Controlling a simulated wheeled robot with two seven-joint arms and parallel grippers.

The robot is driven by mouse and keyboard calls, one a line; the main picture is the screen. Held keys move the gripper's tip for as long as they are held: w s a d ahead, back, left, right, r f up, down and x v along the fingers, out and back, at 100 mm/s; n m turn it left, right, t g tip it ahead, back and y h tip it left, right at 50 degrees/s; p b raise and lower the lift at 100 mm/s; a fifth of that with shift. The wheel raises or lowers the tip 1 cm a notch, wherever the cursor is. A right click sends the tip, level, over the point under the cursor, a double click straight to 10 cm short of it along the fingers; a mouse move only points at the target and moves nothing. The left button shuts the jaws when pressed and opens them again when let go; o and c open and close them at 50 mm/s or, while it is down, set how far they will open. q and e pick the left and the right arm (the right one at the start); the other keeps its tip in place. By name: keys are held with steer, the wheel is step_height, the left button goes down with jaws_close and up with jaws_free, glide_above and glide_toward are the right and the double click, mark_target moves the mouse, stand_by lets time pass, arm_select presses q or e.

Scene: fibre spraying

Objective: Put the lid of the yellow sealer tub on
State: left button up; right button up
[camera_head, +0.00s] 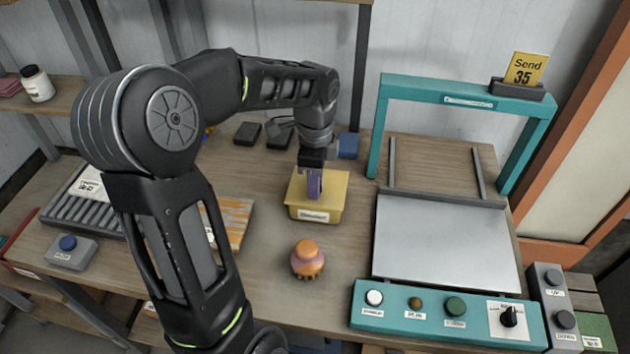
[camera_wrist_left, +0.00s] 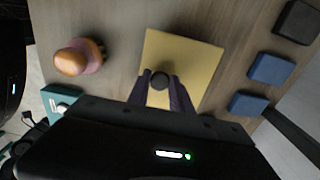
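The yellow sealer tub (camera_head: 314,216) stands upright mid-table, with a white label on its front. Its flat yellow lid (camera_head: 334,188) is level over the tub's top; I see no clear gap, but cannot tell if it is fully seated. My left gripper (camera_head: 312,190) points down onto the lid from above. In the left wrist view the lid (camera_wrist_left: 205,60) shows with a dark round knob (camera_wrist_left: 160,80) at its middle. The purple fingertips of my left gripper (camera_wrist_left: 160,78) lie close against both sides of this knob. The tub is hidden there under the lid. My right gripper is not in view.
An orange-topped brush (camera_head: 308,258) stands just in front of the tub. A teal framed machine (camera_head: 445,255) with a control panel is to the right. Blue (camera_head: 348,145) and dark blocks (camera_head: 248,133) lie behind. An orange-grey board (camera_head: 237,220) lies left.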

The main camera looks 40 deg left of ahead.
arm_select(q)
steer(key=o, duration=0.5)
steer(key=shift+r, duration=3.9)
steer(key=shift+r, duration=0.1)
